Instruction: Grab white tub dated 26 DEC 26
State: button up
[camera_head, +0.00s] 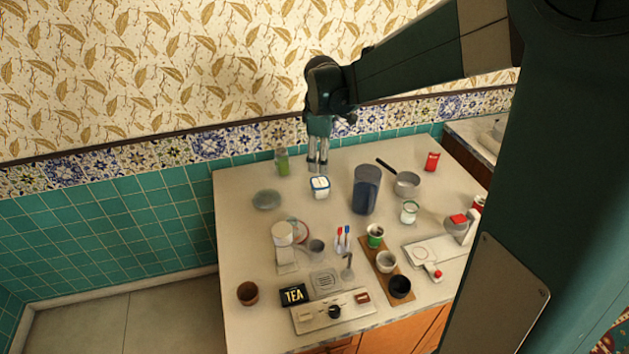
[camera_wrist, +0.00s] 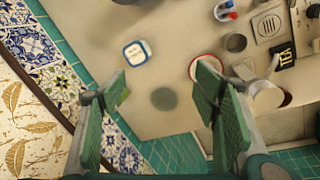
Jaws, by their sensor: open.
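A small white tub (camera_head: 320,188) with a blue-edged lid stands upright near the back of the counter. In the wrist view the tub (camera_wrist: 136,54) shows from above as a rounded square, beyond my fingertips and apart from them. Its lid has dark marks, too small to read as a date. My gripper (camera_head: 317,168) points down over the back of the counter, just behind the tub in the head view. In the wrist view my gripper (camera_wrist: 160,82) has its two green finger pads wide apart, with nothing between them.
A green jar (camera_head: 282,162) stands left of my gripper, and a flat round glassy piece (camera_head: 267,200) lies left of the tub. A tall dark blue canister (camera_head: 366,190) stands close at its right. The tiled wall (camera_head: 239,141) borders the counter's back edge.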

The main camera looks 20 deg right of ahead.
jog(key=w+d+f+n+g, duration=0.1)
jog(key=w+d+f+n, duration=0.15)
jog(key=w+f, duration=0.6)
jog(key=n+g, duration=0.1)
jog(key=n, duration=0.2)
send_over(320, 182)
jog(key=a, duration=0.1)
notch_tip(320, 182, down, 9)
jog(key=shift+w+f+n, duration=0.15)
jog(key=shift+f+n, duration=0.1)
jog(key=shift+f, duration=0.15)
jog(key=shift+d+f, duration=0.15)
jog(key=shift+f, duration=1.1)
jog(key=shift+d+f+b, duration=0.2)
jog(key=shift+f, duration=1.1)
jog(key=shift+d+f+b, duration=0.2)
jog(key=shift+f, duration=1.1)
